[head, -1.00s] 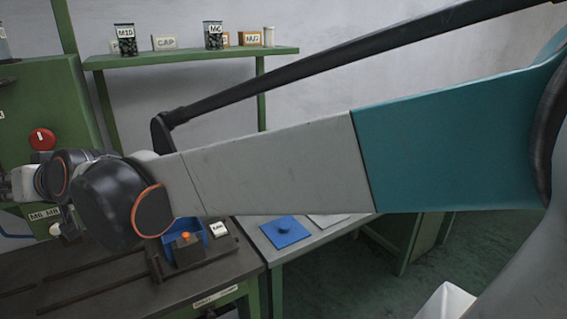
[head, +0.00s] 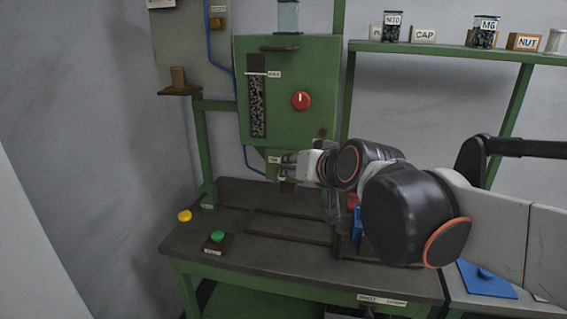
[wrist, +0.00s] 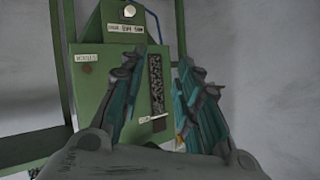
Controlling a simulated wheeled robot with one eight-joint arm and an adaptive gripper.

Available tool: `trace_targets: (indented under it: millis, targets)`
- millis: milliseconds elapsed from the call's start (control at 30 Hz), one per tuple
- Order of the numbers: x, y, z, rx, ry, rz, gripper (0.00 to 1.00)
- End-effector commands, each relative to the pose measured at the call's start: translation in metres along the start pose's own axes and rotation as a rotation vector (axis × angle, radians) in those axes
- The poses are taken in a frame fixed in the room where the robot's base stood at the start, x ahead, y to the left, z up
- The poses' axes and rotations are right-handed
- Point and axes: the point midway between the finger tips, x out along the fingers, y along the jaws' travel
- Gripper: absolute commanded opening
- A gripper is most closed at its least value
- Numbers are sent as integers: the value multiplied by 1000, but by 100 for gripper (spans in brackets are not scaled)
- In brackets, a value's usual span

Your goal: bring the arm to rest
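My gripper (head: 287,165) is in front of the lower part of the green machine cabinet (head: 270,100), with my black and grey arm reaching in from the right. In the wrist view, my gripper (wrist: 165,75) has its two dark teal fingers spread apart, with nothing held between them. The green cabinet (wrist: 95,100) shows beyond and between the fingers. I cannot tell the exact gap from the fingertips to the cabinet.
The cabinet carries a red knob (head: 301,100). On the dark workbench (head: 270,262) are a green button (head: 217,236) and a yellow button (head: 184,215). A blue part (head: 357,225) is partly hidden by my arm. A green shelf (head: 450,50) holds jars and labelled boxes.

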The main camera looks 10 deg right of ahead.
Motion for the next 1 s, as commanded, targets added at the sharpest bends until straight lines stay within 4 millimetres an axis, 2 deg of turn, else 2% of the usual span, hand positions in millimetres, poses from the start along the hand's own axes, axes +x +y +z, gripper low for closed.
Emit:
trace_targets:
  millis: [67, 167, 400, 500, 600, 733, 1000]
  targets:
    - [-3, 4, 10, -6, -13, 8, 30]
    - [-13, 19, 42, -25, -61, 34, 30]
    - [-60, 79, 173, -93, -270, 160, 30]
    - [-79, 101, 220, -111, -348, 212, 30]
    - [-93, 117, 252, -123, -406, 252, 30]
    - [-103, 128, 274, -129, -445, 282, 30]
    - [-106, 130, 277, -131, -454, 288, 30]
